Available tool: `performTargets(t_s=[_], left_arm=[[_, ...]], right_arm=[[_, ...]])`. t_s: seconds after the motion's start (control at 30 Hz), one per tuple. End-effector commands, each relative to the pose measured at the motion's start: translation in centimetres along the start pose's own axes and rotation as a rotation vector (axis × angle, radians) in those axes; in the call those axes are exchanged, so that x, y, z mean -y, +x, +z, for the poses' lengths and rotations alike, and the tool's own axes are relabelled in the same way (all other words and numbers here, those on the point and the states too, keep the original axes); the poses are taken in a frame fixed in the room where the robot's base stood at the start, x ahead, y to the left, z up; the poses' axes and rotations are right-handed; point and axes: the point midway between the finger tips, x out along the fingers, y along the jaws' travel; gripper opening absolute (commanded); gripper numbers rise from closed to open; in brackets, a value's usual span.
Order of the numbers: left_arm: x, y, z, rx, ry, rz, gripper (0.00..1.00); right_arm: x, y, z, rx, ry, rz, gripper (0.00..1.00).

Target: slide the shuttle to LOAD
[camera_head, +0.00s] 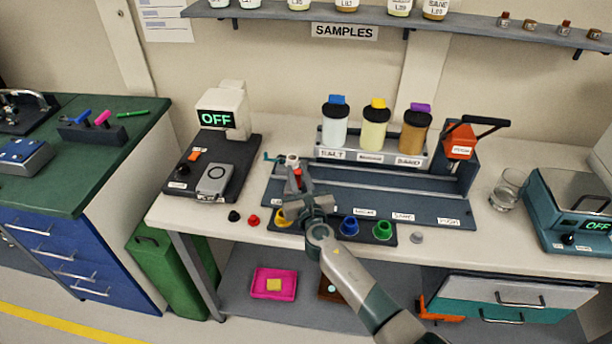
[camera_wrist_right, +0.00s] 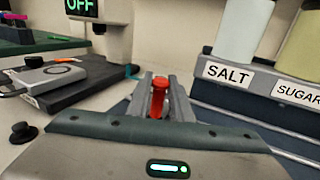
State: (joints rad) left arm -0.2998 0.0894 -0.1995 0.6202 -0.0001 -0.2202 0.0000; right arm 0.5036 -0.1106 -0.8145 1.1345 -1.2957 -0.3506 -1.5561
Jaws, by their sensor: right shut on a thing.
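The shuttle is at the left end of the grey slide track (camera_head: 400,190); its body is mostly hidden by my right gripper. Its red upright handle (camera_wrist_right: 157,100) stands between my fingers in the right wrist view. My right gripper (camera_head: 297,178) is shut on this handle, and it also shows in the wrist view (camera_wrist_right: 157,90). A small pale piece (camera_head: 292,159) shows just behind the fingers. Small white labels (camera_head: 403,217) run along the track's front edge, too small to read surely. My left gripper is not in view.
Behind the track stand bottles in a rack (camera_head: 372,157) labelled SALT and others. An orange block with a black lever (camera_head: 461,140) stands at the right end. A device reading OFF (camera_head: 222,112) is at left. Coloured cups (camera_head: 349,226) sit in front.

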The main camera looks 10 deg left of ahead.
Motion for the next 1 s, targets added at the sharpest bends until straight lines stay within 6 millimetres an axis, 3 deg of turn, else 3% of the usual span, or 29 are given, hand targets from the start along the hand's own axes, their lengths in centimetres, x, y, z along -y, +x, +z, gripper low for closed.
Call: performTargets(t_s=[0.23,0.53,0.57,0.6,1.0], left_arm=[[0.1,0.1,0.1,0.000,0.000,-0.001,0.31],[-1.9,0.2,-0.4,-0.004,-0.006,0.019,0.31],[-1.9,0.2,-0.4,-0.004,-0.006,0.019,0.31],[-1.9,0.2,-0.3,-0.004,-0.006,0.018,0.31],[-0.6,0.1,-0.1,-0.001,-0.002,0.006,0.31]], right_arm=[[-0.5,0.1,-0.2,-0.002,-0.001,0.002,0.00],[-0.7,0.1,-0.1,-0.001,0.001,0.004,0.00],[-0.7,0.1,-0.1,-0.001,0.001,0.004,0.22],[-0.7,0.1,-0.1,-0.001,0.001,0.004,0.31],[-0.4,0.0,-0.1,-0.001,0.000,0.000,0.33]])
